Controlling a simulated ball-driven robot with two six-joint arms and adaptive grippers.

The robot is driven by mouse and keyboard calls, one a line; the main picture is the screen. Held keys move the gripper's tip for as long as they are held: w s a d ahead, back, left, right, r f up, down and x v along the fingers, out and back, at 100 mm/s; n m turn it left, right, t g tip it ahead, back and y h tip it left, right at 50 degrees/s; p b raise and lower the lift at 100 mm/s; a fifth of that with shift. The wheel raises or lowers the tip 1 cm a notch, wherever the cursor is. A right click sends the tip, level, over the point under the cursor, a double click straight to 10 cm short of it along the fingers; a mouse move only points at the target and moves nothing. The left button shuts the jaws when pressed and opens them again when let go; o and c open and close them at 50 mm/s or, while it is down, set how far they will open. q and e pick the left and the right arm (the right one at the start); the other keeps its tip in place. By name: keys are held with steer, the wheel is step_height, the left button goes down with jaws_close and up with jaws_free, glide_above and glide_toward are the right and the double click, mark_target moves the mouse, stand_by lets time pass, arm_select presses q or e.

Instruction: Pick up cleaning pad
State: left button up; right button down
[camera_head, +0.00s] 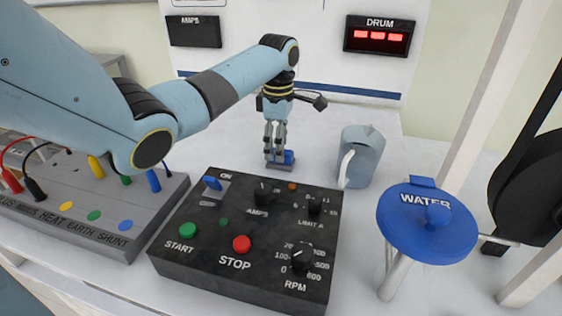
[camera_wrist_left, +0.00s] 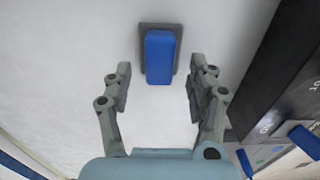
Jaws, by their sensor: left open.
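A blue cleaning pad (camera_head: 288,157) lies on a small grey base on the white table, behind the black control box. In the left wrist view the blue pad (camera_wrist_left: 160,56) sits on its grey backing, centred beyond the fingertips. My left gripper (camera_head: 276,147) comes down from above and hangs close over the pad, partly hiding it. In the left wrist view my left gripper (camera_wrist_left: 158,82) is open, with one finger on each side of the pad's line and nothing between them. My right gripper is not in view.
The black control box (camera_head: 225,266) stands in front of the pad. A blue-grey jug (camera_head: 361,158) stands to its right. A blue WATER valve (camera_head: 410,230) and a white post are further right. A grey terminal box (camera_head: 105,232) is at left.

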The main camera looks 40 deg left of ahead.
arm_select(q)
step_height(320, 180, down, 2)
steer(key=shift+f, duration=0.2)
jaws_close()
steer(key=shift+r, duration=0.1)
step_height(320, 180, up, 10)
steer(key=shift+p, duration=0.9)
